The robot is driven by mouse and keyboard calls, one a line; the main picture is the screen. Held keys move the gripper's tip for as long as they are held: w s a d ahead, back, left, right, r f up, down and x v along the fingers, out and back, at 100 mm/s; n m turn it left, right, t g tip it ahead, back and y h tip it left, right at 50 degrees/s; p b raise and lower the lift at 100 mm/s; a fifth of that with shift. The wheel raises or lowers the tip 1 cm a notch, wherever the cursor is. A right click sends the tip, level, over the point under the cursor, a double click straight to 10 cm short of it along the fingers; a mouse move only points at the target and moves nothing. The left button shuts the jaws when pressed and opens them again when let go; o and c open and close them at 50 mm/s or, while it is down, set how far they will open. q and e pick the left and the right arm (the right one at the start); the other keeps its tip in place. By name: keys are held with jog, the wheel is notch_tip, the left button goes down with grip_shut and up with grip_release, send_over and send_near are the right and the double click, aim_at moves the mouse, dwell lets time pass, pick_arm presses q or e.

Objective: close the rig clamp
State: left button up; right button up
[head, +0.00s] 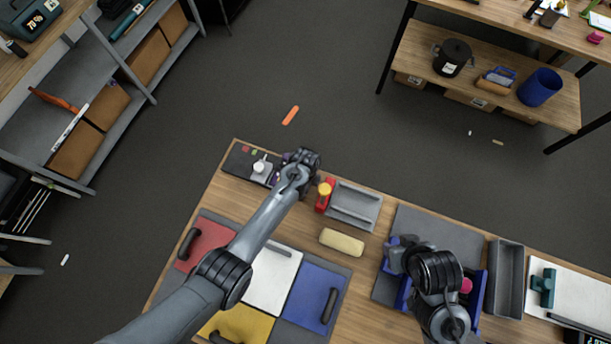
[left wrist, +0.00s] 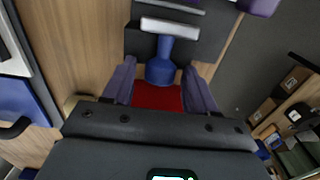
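I cannot tell for sure which part is the rig clamp. A blue fixture with a red knob (head: 466,286) stands on a grey mat (head: 430,222), largely hidden under my right arm. My left gripper (head: 290,163) is over the dark plate (head: 238,160) at the table's far left corner, by a small white-topped part (head: 261,166). In the left wrist view, my left gripper (left wrist: 160,90) has its purple fingers spread, with a blue post (left wrist: 160,66) between them and gaps on both sides. A red surface (left wrist: 157,98) lies below it, and a white bar (left wrist: 170,27) beyond. My right gripper's fingers are hidden in the head view.
A red block with a yellow top (head: 324,194), a grey tray (head: 355,205) and a cream block (head: 342,242) lie right of my left arm. Coloured panels with black handles (head: 331,305) lie nearer. A grey bin (head: 505,280) stands to the right.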

pick_arm(q)
jog(key=c, duration=0.9)
jog(key=shift+a+r, duration=0.1)
jog(key=shift+w+a+r+g+h+p, duration=0.15)
jog(key=shift+a+r+g+h+p, duration=0.25)
jog(key=shift+h, duration=0.5)
jog(key=shift+w+a+h, duration=0.15)
jog(key=shift+a+h, duration=0.2)
jog(key=shift+h, duration=0.35)
jog(key=shift+w+a+g+h, duration=0.15)
jog(key=shift+a+g+h, duration=0.25)
jog(key=shift+h, duration=0.3)
jog(key=shift+w+a+r+g+h+b, duration=0.15)
jog(key=shift+a+g+h+b, duration=0.15)
jog(key=shift+a+h+b, duration=0.45)
jog(key=shift+d+h, duration=0.15)
jog(key=shift+h, duration=0.2)
jog(key=o, duration=1)
